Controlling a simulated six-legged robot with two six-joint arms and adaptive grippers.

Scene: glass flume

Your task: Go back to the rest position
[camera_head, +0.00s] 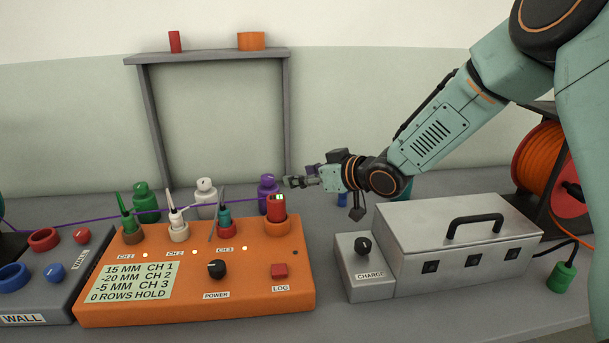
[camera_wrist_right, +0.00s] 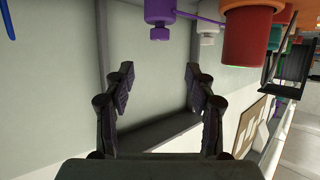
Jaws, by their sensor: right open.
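My right gripper (camera_head: 303,182) is at the end of the teal arm that comes in from the right, above the back of the bench. In the right wrist view its two black fingers (camera_wrist_right: 160,95) stand apart with nothing between them. In the head view it is just right of a purple bottle-like piece (camera_head: 268,190), which also shows in the right wrist view (camera_wrist_right: 160,12). I cannot tell whether they touch. My left gripper is not in view.
An orange control box (camera_head: 200,290) with knobs and holders stands in front. A grey metal case (camera_head: 455,240) with a black handle is at the right, beside an orange cable reel (camera_head: 545,165). A grey frame (camera_head: 150,115) stands behind. A purple line crosses at the left.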

